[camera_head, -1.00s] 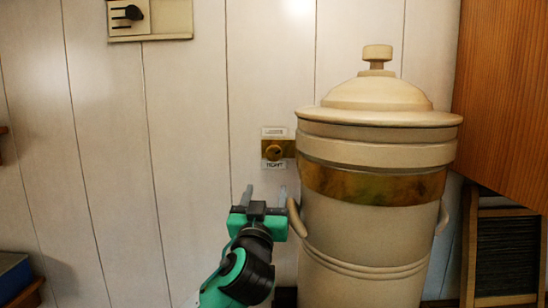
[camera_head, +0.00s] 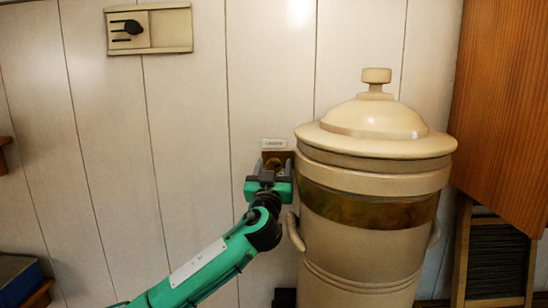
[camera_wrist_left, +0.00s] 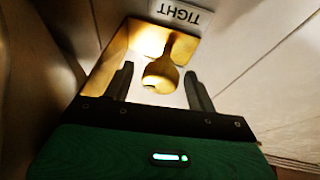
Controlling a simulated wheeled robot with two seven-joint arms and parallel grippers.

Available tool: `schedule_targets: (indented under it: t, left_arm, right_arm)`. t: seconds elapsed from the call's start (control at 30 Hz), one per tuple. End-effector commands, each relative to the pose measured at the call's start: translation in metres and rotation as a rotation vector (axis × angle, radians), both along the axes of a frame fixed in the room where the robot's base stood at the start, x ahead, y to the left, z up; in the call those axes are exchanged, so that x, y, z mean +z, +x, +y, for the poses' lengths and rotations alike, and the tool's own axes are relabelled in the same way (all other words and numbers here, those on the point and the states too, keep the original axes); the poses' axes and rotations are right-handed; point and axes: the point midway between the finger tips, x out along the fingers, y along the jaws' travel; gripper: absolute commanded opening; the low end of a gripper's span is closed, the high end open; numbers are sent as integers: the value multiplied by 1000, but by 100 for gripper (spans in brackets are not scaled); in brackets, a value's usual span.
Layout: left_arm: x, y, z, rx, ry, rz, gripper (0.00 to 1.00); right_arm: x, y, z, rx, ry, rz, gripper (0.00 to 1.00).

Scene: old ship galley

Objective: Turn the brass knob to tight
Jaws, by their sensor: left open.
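The brass knob (camera_head: 273,163) sits on a small brass plate on the white panelled wall, left of the big cream urn. My left gripper (camera_head: 272,168) is at the knob and hides much of it in the head view. In the left wrist view the knob (camera_wrist_left: 163,76) stands out between the two open fingers (camera_wrist_left: 158,73), with a gap on each side. A white label reading TIGHT (camera_wrist_left: 182,14), upside down there, lies beside the plate. Another small label (camera_head: 274,143) is above the knob in the head view; its text is too small to read.
The cream lidded urn (camera_head: 372,235) with a brass band stands close to the right of my gripper, its side handle (camera_head: 295,232) near my arm. A cream switch box (camera_head: 149,29) is at upper left. A wooden cabinet (camera_head: 500,110) is at right.

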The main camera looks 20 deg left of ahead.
Motion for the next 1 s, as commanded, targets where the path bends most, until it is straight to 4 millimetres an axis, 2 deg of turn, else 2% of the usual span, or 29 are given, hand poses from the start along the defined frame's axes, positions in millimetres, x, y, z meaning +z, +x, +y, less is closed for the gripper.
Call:
schedule_targets:
  t: [0.13,0.43,0.6,0.67,1.0]
  left_arm:
    - [4,7,1,0,1,-1,57]
    - [3,8,1,0,0,-1,57]
    - [3,8,1,0,0,-1,24]
    - [3,8,1,0,0,-1,14]
    - [1,8,1,-1,35,10,15]
  right_arm:
    - [6,0,2,0,2,0,76]
    - [5,0,5,-2,5,0,76]
    - [5,0,5,-2,5,0,76]
    - [5,0,5,-2,5,0,76]
    - [0,0,3,-1,3,1,76]
